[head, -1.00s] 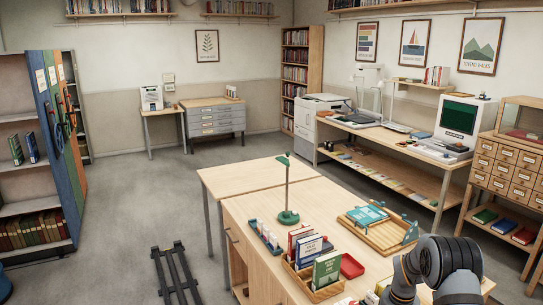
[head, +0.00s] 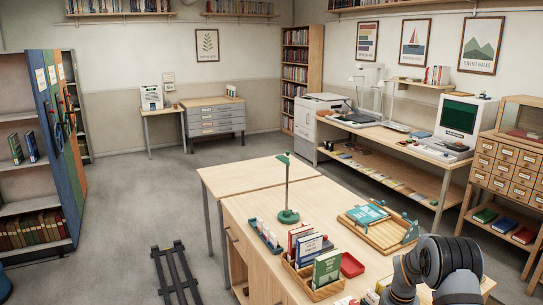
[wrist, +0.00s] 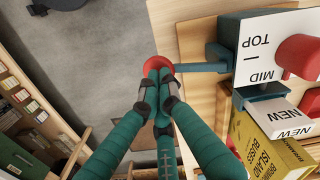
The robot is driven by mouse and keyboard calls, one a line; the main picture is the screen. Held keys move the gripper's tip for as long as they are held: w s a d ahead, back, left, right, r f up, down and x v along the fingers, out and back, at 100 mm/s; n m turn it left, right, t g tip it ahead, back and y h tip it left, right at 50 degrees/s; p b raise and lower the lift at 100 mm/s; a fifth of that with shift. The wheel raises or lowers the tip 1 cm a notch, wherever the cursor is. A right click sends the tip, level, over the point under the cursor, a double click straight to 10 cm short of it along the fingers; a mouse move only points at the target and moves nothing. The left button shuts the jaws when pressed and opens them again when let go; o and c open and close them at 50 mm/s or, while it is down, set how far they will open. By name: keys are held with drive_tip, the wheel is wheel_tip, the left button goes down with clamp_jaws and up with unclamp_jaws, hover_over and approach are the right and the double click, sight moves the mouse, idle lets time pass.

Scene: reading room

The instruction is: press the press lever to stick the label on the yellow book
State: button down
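In the wrist view, the press lever is a teal bar (wrist: 200,68) ending in a round red knob (wrist: 149,72). My gripper (wrist: 158,76) has its teal fingers together, with the tips in front of the knob and covering its middle. I cannot tell whether they touch it. The yellow book (wrist: 262,150) lies at the lower right, its spine lettering visible. A white label reading NEW (wrist: 288,122) is at the teal press head beside the book; any gap between them is unclear. A white plate marked TOP and MID (wrist: 265,50) stands above. In the head view my gripper is hidden.
A red rounded part (wrist: 298,56) is at the right of the wrist view. In the head view, the table holds a book rack (head: 312,291), a green lamp (head: 288,216), a red tray (head: 351,265) and a wooden tray (head: 380,240). Floor lies beyond the table edge.

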wheel_tip(320, 180, up, 9)
drive_tip(key=p, duration=0.5)
drive_tip(key=shift+p, duration=0.3)
drive_tip(key=shift+f, duration=0.2)
wheel_tip(320, 180, down, 6)
drive_tip(key=b, duration=0.4)
drive_tip(key=shift+r, duration=0.25)
